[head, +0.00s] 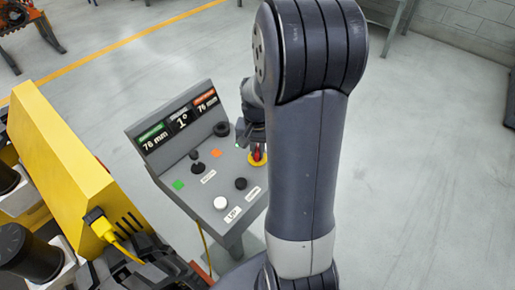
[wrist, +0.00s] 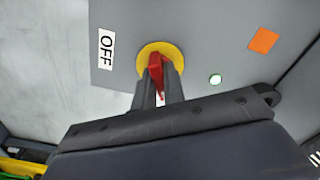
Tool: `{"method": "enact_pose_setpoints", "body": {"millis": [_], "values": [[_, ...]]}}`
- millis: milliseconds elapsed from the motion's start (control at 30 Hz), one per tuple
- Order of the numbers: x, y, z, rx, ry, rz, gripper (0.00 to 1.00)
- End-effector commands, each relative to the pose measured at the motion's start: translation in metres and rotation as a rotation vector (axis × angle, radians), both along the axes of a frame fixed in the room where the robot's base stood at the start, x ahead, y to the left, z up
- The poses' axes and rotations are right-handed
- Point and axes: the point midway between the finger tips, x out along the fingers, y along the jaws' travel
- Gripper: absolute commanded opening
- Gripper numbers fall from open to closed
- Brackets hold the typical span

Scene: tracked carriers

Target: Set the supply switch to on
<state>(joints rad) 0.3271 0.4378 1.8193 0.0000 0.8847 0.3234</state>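The supply switch is a red handle (wrist: 155,68) on a round yellow plate (wrist: 168,48), set in the grey panel. In the head view, the red handle (head: 257,155) sits near the panel's right edge. A white OFF label (wrist: 105,49) is left of the yellow plate in the wrist view. My gripper (wrist: 160,82) is at the switch, with one finger on each side of the red handle and seemingly closed on it. The fingers hide part of the handle and plate. In the head view my gripper (head: 253,143) is partly hidden behind my arm.
The console (head: 172,163) carries displays, black knobs, a white button (head: 220,203), and green and orange squares. A small pale green lamp (wrist: 215,80) and an orange square (wrist: 263,41) are right of the switch. A yellow machine (head: 62,165) stands left; floor beyond is open.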

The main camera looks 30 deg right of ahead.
Motion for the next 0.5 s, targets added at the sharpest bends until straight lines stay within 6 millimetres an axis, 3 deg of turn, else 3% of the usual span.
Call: {"method": "enact_pose_setpoints", "body": {"millis": [133, 500], "values": [[0.0001, -0.0001, 0.0002, 0.000, 0.000, 0.000, 0.00], [0.0001, -0.0001, 0.0001, 0.000, 0.000, -0.026, 0.00]]}}
